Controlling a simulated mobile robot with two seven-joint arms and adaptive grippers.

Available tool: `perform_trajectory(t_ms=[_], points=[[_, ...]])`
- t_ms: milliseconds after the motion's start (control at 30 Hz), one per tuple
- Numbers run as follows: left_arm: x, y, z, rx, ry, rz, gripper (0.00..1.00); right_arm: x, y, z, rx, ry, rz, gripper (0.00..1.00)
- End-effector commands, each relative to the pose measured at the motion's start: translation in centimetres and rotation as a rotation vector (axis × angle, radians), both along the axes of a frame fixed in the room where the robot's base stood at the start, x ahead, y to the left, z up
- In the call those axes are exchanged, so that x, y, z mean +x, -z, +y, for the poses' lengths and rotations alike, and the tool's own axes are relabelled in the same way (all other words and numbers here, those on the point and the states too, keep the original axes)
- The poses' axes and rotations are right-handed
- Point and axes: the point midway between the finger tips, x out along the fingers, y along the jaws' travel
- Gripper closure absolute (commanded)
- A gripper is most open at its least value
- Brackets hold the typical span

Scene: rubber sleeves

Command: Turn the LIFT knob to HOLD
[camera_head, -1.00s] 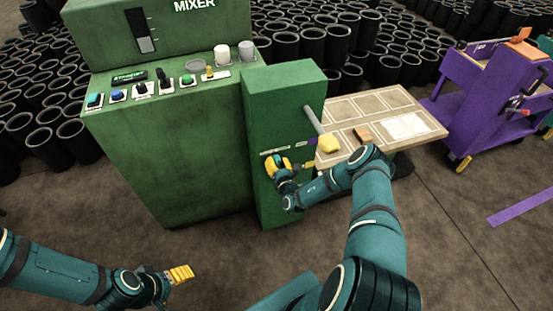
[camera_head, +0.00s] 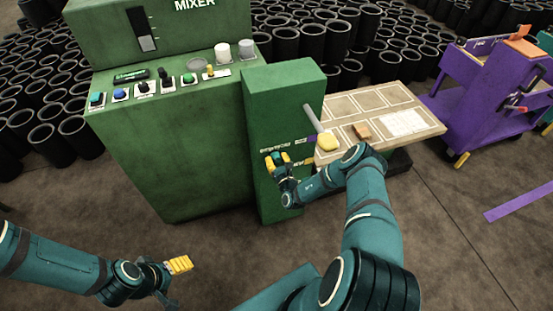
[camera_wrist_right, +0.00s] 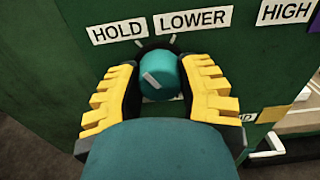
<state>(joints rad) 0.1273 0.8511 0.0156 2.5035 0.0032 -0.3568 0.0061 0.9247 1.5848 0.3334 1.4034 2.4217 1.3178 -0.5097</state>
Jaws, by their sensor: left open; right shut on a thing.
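The teal LIFT knob (camera_wrist_right: 160,75) sits on the green panel below the HOLD label (camera_wrist_right: 117,31) and the LOWER label (camera_wrist_right: 192,21) in the right wrist view. The white line on its face slants from upper left to lower right. My right gripper (camera_head: 277,158) is shut on the knob, one yellow finger on each side; it also shows in the right wrist view (camera_wrist_right: 165,90). In the head view the fingers mostly hide the knob. My left gripper (camera_head: 181,265) is open and empty, low at the left, away from the machine.
The green mixer (camera_head: 175,150) has a row of buttons and knobs on its top panel. A grey lever (camera_head: 312,118) with a yellow end sticks out beside a pale table (camera_head: 425,122). A purple cart (camera_head: 480,90) stands at the right. Black sleeves fill the back.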

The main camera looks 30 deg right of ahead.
Motion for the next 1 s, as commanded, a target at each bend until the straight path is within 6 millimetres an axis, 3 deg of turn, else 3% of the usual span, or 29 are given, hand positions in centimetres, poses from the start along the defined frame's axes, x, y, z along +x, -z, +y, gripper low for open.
perform_trajectory(t_ms=[200, 233, 300, 333, 733, 1000], points=[[0.0, 0.0, 0.0, 0.000, 0.000, 0.000, 0.26, 0.1, -0.1, -0.1, -0.002, 0.001, -0.004, 0.98], [0.0, 0.0, 0.0, 0.000, 0.000, 0.000, 0.26, 0.1, -0.1, -0.1, -0.002, 0.001, -0.004, 0.57], [0.0, 0.0, 0.0, 0.000, 0.000, 0.000, 0.26, 0.1, -0.1, -0.1, -0.002, 0.001, -0.003, 0.32], [0.0, 0.0, 0.0, 0.000, 0.000, 0.000, 0.26, 0.1, -0.1, -0.1, -0.001, 0.001, -0.003, 0.26], [0.0, 0.0, 0.0, 0.000, 0.000, 0.000, 0.26, -0.6, 0.0, 0.1, 0.001, 0.001, 0.000, 0.26], [0.0, 0.0, 0.0, 0.000, 0.000, 0.000, 0.26, -5.1, 0.1, 1.2, 0.004, 0.001, 0.002, 0.26]])
